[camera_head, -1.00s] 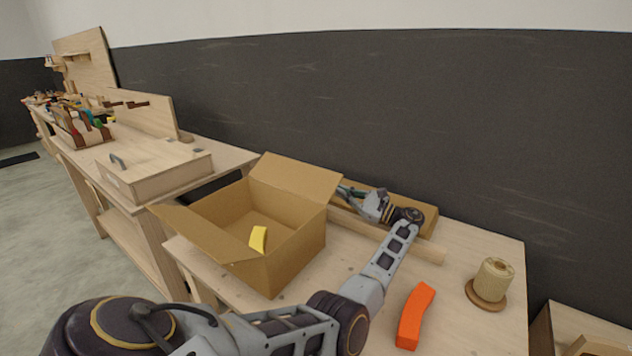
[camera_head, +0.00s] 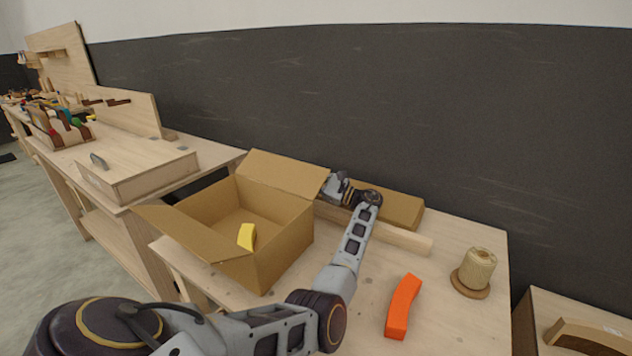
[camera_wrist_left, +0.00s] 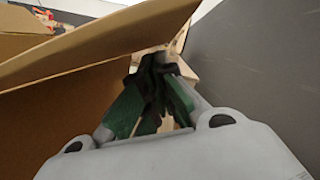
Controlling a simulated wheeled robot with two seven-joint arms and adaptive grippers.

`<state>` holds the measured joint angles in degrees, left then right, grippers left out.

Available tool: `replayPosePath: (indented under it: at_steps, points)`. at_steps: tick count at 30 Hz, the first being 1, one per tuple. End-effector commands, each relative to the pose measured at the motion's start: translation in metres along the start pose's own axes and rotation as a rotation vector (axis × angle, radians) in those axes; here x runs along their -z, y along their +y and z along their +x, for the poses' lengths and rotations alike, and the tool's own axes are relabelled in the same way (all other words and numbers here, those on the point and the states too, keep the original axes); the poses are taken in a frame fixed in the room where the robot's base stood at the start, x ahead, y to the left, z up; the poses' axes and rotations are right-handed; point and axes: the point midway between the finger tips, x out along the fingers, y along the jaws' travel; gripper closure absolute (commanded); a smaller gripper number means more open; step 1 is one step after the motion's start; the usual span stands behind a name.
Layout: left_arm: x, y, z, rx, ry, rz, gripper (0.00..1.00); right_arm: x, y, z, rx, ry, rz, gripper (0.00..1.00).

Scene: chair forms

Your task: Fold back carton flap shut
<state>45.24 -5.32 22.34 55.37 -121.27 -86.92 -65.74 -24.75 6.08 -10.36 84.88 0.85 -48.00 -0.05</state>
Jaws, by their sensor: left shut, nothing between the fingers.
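An open cardboard carton (camera_head: 285,245) stands on the workbench with a yellow block (camera_head: 247,236) inside. Its back flap (camera_head: 288,172) stands up, leaning outward; a front-left flap (camera_head: 180,232) hangs outward. My left gripper (camera_wrist_left: 155,95) is shut and empty in the left wrist view, just behind and under the back flap (camera_wrist_left: 95,45). In the head view its wrist shows at the flap's right edge, and its fingertips are hidden behind the flap. I cannot tell whether they touch it. My right gripper is not in view.
A cardboard-coloured block (camera_head: 400,208) and a wooden bar (camera_head: 400,236) lie behind my left forearm. An orange curved piece (camera_head: 403,305) and a twine spool (camera_head: 478,270) lie to the right on the bench (camera_head: 450,325). A dark wall (camera_head: 450,120) rises behind.

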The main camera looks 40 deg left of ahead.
Motion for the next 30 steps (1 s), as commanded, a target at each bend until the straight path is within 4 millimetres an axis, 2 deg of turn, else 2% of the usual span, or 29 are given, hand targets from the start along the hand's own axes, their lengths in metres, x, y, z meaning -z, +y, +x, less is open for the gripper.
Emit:
replayPosePath:
  at_steps: [6,22,30]
  points:
    - [0.0,0.0,0.011,0.0,0.0,0.001,1.0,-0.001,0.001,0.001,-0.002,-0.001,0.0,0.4]
    - [0.0,0.0,0.013,0.0,0.0,-0.002,1.0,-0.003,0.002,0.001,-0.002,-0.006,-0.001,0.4]
    - [0.001,-0.002,0.022,-0.006,-0.001,-0.025,1.0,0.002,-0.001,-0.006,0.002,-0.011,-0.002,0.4]
